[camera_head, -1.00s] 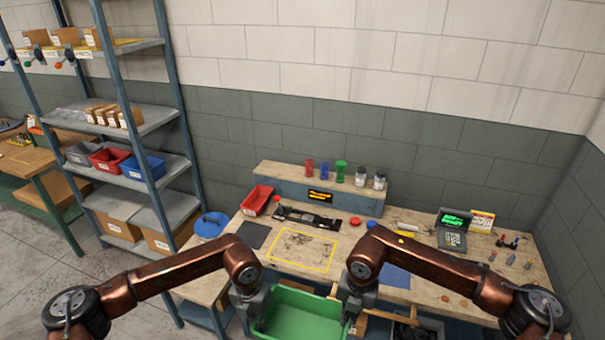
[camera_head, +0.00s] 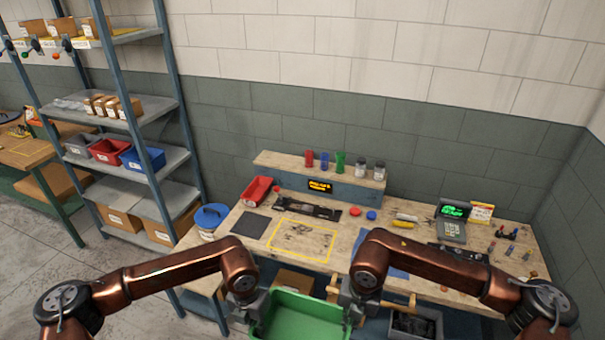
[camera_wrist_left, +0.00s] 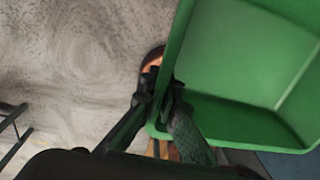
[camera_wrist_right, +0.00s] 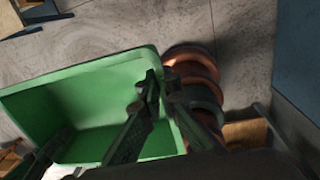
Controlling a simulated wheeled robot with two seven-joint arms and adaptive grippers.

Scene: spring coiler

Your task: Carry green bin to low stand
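The green bin (camera_head: 303,318) is empty and hangs between my two grippers at the bottom of the head view, in front of the workbench. My left gripper (camera_head: 250,304) is shut on its left wall; the left wrist view shows the fingers (camera_wrist_left: 172,92) at the rim of the bin (camera_wrist_left: 245,60). My right gripper (camera_head: 352,308) is shut on its right wall; the right wrist view shows the fingers (camera_wrist_right: 155,90) over the rim of the bin (camera_wrist_right: 105,90). I cannot make out a low stand for certain.
A blue-lidded bucket (camera_head: 211,218) and a shelf rack (camera_head: 150,180) stand left. A grey bin (camera_head: 415,325) sits below right. Open floor is at left.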

